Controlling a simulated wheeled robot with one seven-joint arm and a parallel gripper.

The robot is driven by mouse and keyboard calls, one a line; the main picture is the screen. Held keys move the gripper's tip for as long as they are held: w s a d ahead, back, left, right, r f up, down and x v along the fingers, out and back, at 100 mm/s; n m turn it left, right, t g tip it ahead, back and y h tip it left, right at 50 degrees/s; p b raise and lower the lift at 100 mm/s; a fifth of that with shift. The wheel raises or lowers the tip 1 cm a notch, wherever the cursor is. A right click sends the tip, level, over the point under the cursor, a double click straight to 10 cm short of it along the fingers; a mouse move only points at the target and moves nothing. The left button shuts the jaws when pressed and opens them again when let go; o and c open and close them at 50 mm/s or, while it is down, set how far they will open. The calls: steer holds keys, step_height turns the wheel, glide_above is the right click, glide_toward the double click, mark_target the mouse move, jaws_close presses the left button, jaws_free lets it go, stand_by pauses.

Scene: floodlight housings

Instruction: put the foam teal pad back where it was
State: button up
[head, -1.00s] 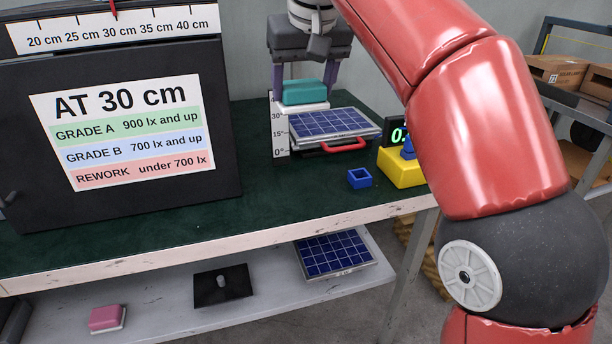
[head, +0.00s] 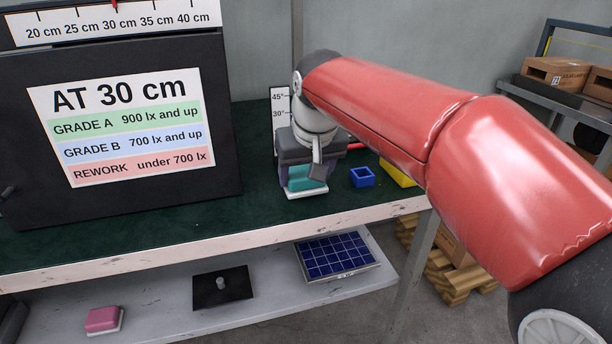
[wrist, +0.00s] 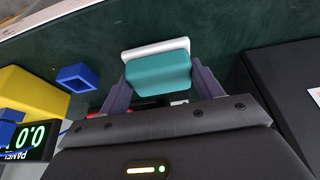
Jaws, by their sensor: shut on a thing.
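The teal foam pad (head: 305,178) has a white layer on its underside. My gripper (head: 304,180) is shut on it, with a purple finger at each side. The pad is low over the green bench top near its front edge; I cannot tell whether it touches the surface. In the wrist view the teal pad (wrist: 160,72) sits between the two fingers of my gripper (wrist: 160,85), its white side facing away from me.
A blue square ring (head: 362,177) lies right of the pad. A yellow block (head: 398,174) is partly behind my arm. The black box (head: 120,120) stands left. A pink pad (head: 103,319), a black plate (head: 222,287) and a solar panel (head: 338,256) are on the lower shelf.

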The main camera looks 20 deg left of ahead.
steer(key=shift+f, duration=0.2)
steer(key=shift+f, duration=0.2)
steer(key=o, duration=0.9)
steer(key=shift+s+d+r, duration=0.1)
steer(key=shift+r, duration=0.5)
steer(key=p+v, duration=0.1)
steer(key=v, duration=1)
steer(key=shift+s+d, duration=0.1)
